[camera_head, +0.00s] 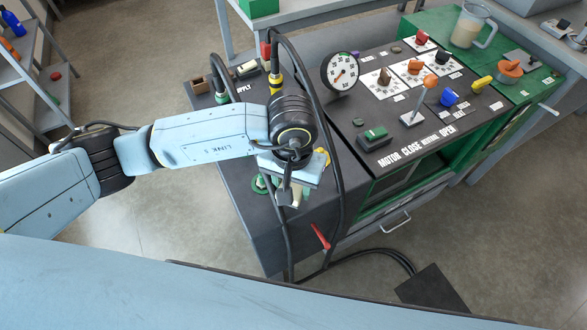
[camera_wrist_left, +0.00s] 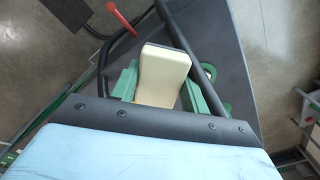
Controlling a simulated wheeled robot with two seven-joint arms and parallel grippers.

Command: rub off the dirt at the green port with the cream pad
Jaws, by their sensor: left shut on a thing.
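My left gripper (camera_head: 289,196) is above the dark left end of the cart top and points down. In the left wrist view the cream pad (camera_wrist_left: 163,72) is held between the green fingers of my left gripper (camera_wrist_left: 165,92). A green ring-shaped port (camera_head: 261,184) shows just left of the gripper in the head view, partly hidden by it. A green rounded edge (camera_wrist_left: 228,84) beside the right finger in the wrist view looks like the same port. I cannot make out the dirt, nor whether the pad touches the surface. My right gripper is out of view.
Black hoses (camera_head: 330,150) loop up and down close to the gripper. A red lever (camera_head: 320,236) sticks out at the cart's front. A gauge (camera_head: 341,71) and the control panel with knobs stand to the right. Cables lie on the floor.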

